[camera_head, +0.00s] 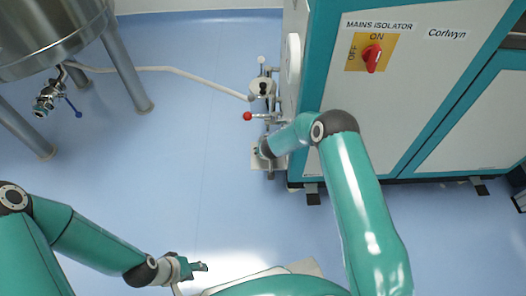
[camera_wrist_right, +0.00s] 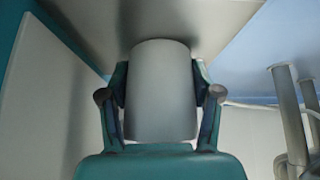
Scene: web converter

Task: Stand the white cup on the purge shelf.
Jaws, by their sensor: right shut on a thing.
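The white cup (camera_wrist_right: 162,90) is between the two fingers of my right gripper (camera_wrist_right: 160,96) in the right wrist view, with a finger on each side of it. One end of the cup is at a grey flat surface (camera_wrist_right: 215,18), and I cannot tell whether they touch. In the head view, a pale grey shelf plate (camera_head: 258,164) juts from the teal and white machine; my right wrist is over it, and the cup cannot be made out there. My left gripper (camera_head: 201,267) is low in the head view, away from the shelf, its jaw gap unclear.
The machine (camera_head: 400,100) with a red isolator knob (camera_head: 371,58) stands at the right. A valve fitting with a red-ball lever (camera_head: 248,116) is close to the right wrist. A hose (camera_head: 190,74) leads to a steel vessel (camera_head: 45,30). The blue floor (camera_head: 165,170) is clear between.

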